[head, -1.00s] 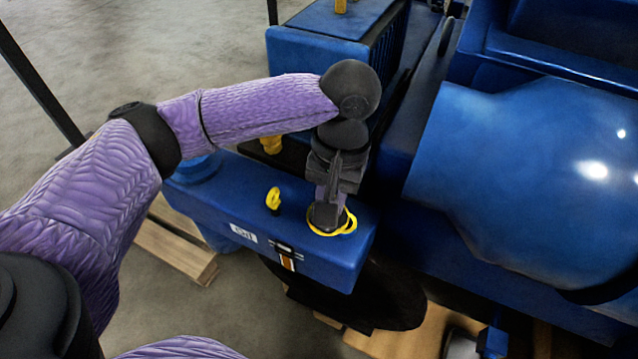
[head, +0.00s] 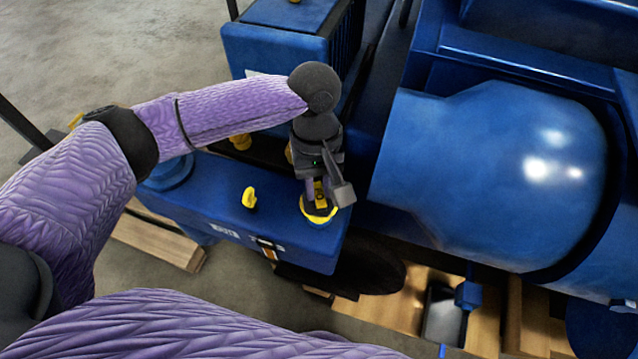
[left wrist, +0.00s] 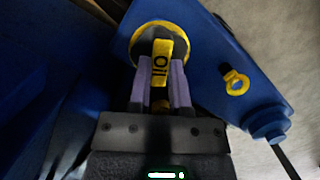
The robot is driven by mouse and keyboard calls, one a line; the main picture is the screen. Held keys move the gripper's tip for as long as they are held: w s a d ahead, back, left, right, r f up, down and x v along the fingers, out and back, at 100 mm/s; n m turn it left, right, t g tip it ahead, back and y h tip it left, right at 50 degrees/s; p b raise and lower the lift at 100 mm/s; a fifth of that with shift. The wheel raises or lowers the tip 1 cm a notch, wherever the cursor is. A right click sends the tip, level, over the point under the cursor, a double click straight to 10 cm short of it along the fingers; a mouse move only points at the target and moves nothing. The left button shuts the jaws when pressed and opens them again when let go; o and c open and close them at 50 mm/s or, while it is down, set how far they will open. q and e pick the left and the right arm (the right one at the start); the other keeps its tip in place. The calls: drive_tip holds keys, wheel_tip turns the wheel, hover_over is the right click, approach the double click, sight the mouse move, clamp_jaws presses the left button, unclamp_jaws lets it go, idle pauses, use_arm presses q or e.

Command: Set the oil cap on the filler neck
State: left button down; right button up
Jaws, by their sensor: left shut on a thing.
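My left gripper (head: 318,190) points down and is shut on this tab, one lilac finger on each side. The filler neck's yellow ring (head: 305,212) is on top of the blue engine block, and in the left wrist view the ring (left wrist: 136,37) surrounds the dark area behind the tab. The cap is right at the neck; I cannot tell whether it is fully seated. My right gripper is out of view.
A yellow dipstick loop (head: 250,196) stands on the blue block (head: 222,207), left of the neck. A large blue housing (head: 490,170) is to the right. A blue box (head: 275,45) rises behind. Wooden beams (head: 150,240) lie below.

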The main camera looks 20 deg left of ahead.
use_arm(q)
drive_tip(key=shift+f+p, duration=0.35)
drive_tip(key=shift+f, duration=0.55)
drive_tip(key=shift+r+p, duration=0.15)
drive_tip(key=shift+p, duration=0.5)
